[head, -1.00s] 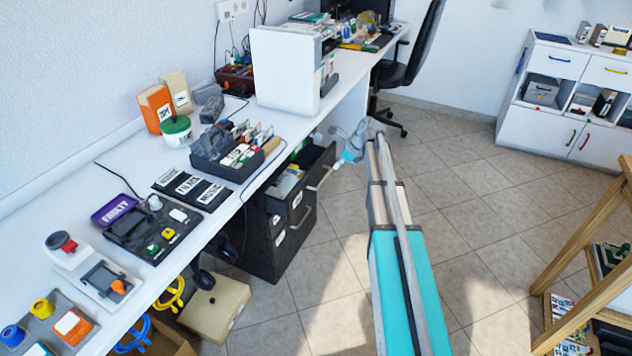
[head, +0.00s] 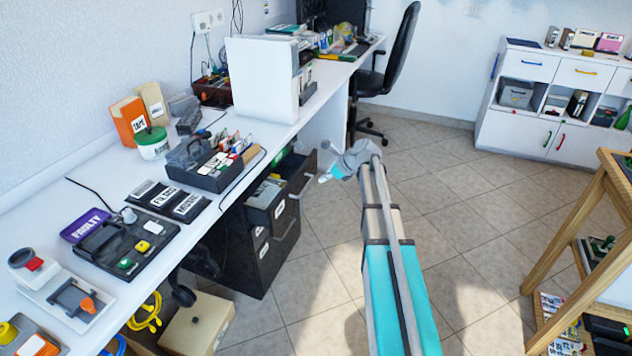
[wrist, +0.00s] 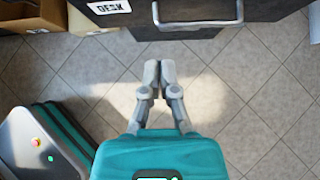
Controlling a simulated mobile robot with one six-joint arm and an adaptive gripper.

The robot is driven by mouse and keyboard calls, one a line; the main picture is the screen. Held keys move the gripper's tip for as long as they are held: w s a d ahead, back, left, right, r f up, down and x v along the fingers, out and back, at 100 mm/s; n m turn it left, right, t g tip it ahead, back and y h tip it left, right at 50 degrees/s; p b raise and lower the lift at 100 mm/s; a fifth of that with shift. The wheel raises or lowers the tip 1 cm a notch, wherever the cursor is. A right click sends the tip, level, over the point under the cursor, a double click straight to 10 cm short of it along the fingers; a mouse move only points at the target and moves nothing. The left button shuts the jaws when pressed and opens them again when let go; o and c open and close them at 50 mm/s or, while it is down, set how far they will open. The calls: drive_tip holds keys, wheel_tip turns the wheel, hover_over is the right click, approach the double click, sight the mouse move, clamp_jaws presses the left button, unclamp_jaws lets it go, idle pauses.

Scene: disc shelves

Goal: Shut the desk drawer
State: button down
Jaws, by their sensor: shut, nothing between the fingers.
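The dark desk drawer (head: 268,197) is pulled out of the cabinet under the white desk, with items inside. In the wrist view a dark front with a metal handle (wrist: 197,22) and a white label reading "DESK" (wrist: 109,6) crosses the top. My gripper (head: 323,178) is just to the right of the drawer's front in the head view, apart from it as far as I can see. In the wrist view my gripper (wrist: 159,66) has its fingers together and empty, over the floor below the handle. Any contact is not visible.
The dark cabinet (head: 262,262) stands under the white desk (head: 218,222). A beige box (head: 198,322) is on the floor to its left. A wooden rack (head: 562,252) stands at the right. The tiled floor between is clear.

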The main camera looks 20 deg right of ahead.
sight(290, 189)
drive_tip(key=shift+w+a+r+b+x, duration=0.3)
drive_tip(key=shift+b+x, duration=0.8)
drive_tip(key=shift+x, duration=0.95)
drive_tip(key=shift+w+a+r+b+x, duration=0.3)
drive_tip(key=shift+b+x, duration=0.75)
drive_tip(key=shift+x, duration=1.05)
drive_tip(key=shift+w+a+r+b+x, duration=0.15)
drive_tip(key=shift+r+b+x, duration=0.25)
drive_tip(key=shift+b+x, duration=1.2)
drive_tip(key=shift+w+a+f+p, duration=0.2)
drive_tip(key=shift+a+f+p, duration=0.15)
drive_tip(key=shift+p, duration=0.15)
drive_tip(key=w+a, duration=0.4)
drive_tip(key=a, duration=0.1)
drive_tip(key=shift+d, duration=0.1)
